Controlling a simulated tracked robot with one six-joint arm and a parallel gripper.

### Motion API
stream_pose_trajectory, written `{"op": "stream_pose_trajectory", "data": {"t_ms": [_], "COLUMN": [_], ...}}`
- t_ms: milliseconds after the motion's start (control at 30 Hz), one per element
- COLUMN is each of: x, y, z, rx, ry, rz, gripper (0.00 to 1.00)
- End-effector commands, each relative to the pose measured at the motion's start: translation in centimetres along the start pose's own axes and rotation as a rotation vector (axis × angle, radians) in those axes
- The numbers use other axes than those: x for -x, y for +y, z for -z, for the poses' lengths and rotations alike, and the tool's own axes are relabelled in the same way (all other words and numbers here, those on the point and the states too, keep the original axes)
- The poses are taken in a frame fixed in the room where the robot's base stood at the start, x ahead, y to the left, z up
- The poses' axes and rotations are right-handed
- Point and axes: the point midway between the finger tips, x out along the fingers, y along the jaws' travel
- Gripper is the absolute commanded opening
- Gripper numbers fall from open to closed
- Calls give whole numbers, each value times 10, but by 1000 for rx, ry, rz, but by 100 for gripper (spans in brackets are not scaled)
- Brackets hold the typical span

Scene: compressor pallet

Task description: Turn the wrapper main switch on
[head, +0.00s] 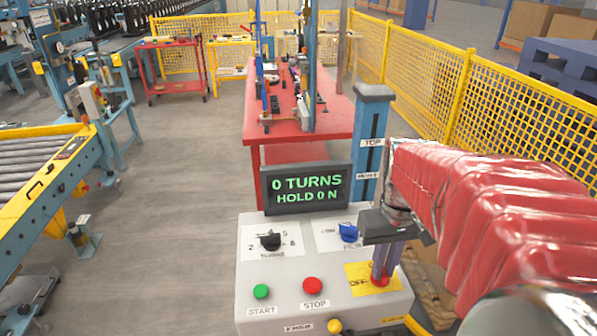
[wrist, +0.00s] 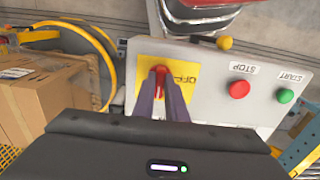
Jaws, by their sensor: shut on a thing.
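The main switch is a red knob (head: 380,282) on a yellow plate (head: 356,282) at the right of the grey control panel (head: 270,325). The plate's visible lettering reads OFF. My gripper (head: 379,276) reaches down onto the knob, with its purple fingers shut on it. In the wrist view the red knob (wrist: 160,74) shows between the two fingertips (wrist: 162,82), over the yellow plate (wrist: 183,76). The fingers and the arm hide part of the plate, so the other lettering cannot be read.
The panel carries a green START button (head: 261,291), a red STOP button (head: 312,286), a black dial (head: 270,241) and a blue knob (head: 348,232). A display (head: 307,189) reads 0 TURNS, HOLD 0 N. A cardboard box (wrist: 50,100) stands beside the panel.

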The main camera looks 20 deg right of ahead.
Motion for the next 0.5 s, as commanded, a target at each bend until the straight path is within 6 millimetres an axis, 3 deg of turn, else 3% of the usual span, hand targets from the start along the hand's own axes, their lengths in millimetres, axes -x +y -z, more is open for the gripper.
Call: {"op": "stream_pose_trajectory", "data": {"t_ms": [467,500], "x": [-3,-3], "y": [-2,-2], "z": [-4,-4], "rx": [-19,-19], "ry": [-15,-15], "rz": [6,6], "gripper": [0,14]}}
